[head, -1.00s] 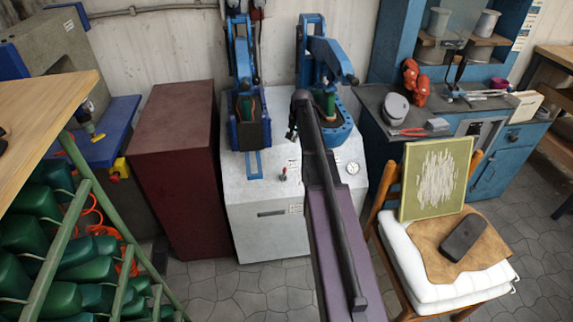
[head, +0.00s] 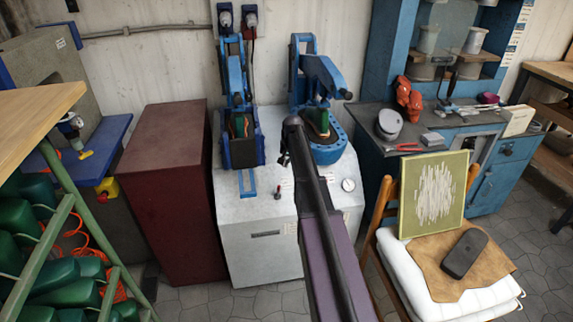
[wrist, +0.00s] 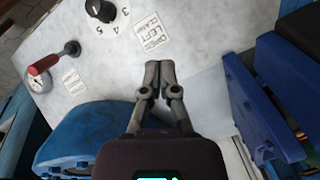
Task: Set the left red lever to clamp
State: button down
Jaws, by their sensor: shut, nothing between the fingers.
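The left red lever (head: 277,191) stands small on the pale top of the blue-armed press machine, left of my arm in the head view. Its exact setting is too small to read. My gripper (wrist: 160,66) is shut and empty over the pale panel in the wrist view, its fingertips just beside a label (wrist: 152,36) reading open, left, clamp. The left lever does not show in the wrist view. Another red-handled lever (wrist: 68,49) lies at left there, beside a gauge (wrist: 38,82). In the head view my arm hides most of the gripper.
A black dial (wrist: 100,10) sits on the panel. Two blue press stations stand behind it, left (head: 240,145) and right (head: 325,152). A dark red cabinet (head: 165,150) is at left. A chair with a white cushion (head: 485,300) is at right.

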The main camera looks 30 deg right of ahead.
aim_at(278, 192)
notch_tip(278, 192, down, 7)
jog(key=s+a+b, duration=0.1)
jog(key=a+b, duration=0.2)
jog(key=b, duration=0.3)
jog(key=shift+s+r, duration=0.15)
jog(key=shift+s, duration=0.25)
jog(key=shift+s+d, duration=0.15)
jog(key=shift+d, duration=0.05)
dwell(0.3)
jog(key=shift+s, duration=0.1)
